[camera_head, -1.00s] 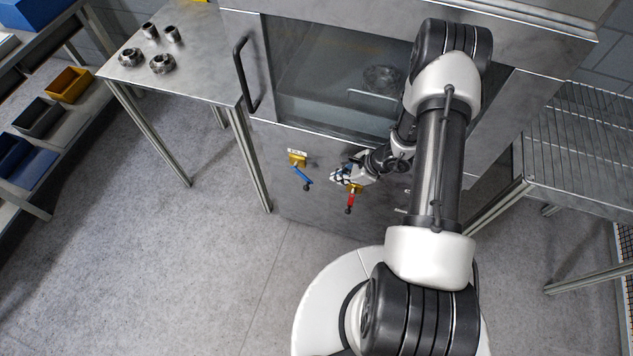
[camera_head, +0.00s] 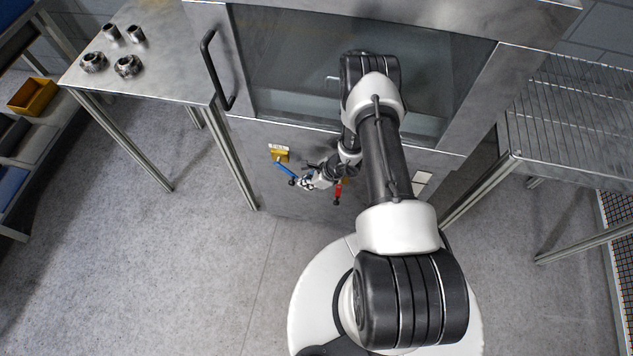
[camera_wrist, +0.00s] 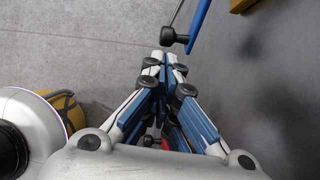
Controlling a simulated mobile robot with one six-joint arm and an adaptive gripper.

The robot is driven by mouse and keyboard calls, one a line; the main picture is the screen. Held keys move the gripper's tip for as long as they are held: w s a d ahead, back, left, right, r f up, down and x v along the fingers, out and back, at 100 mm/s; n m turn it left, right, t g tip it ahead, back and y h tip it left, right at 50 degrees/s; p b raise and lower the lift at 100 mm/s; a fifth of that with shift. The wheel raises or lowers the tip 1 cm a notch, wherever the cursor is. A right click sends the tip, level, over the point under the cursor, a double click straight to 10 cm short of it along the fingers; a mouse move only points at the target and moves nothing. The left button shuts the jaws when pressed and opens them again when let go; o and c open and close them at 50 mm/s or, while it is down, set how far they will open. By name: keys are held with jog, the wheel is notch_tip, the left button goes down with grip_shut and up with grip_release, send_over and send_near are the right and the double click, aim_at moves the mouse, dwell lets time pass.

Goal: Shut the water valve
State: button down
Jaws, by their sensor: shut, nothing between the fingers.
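A valve with a blue lever (camera_head: 286,170) and a yellow body (camera_head: 279,156) is on the front panel of the metal cabinet. Its lever slants down to the right and ends in a black knob. A small label above it is too small to read. My gripper (camera_head: 300,184) is shut and empty, close to the knob's right side. In the wrist view, the blue lever (camera_wrist: 199,24) and its black knob lie just beyond my shut fingertips (camera_wrist: 168,56); contact cannot be told. A second valve's red lever (camera_head: 338,189) hangs down right of my gripper, its body partly hidden.
The metal cabinet (camera_head: 238,150) has a glass front and a dark bar handle (camera_head: 209,70). A steel table (camera_head: 165,75) with several metal parts stands left; a wire rack (camera_head: 580,120) stands right. Grey floor (camera_head: 190,270) is clear at the front left.

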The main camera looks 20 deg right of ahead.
jog(key=shift+w+a+f, duration=0.4)
jog(key=shift+w+a, duration=0.05)
jog(key=shift+a, duration=0.1)
jog(key=shift+f+y+b, duration=0.35)
jog(key=shift+y+b, duration=0.05)
jog(key=shift+b, duration=0.25)
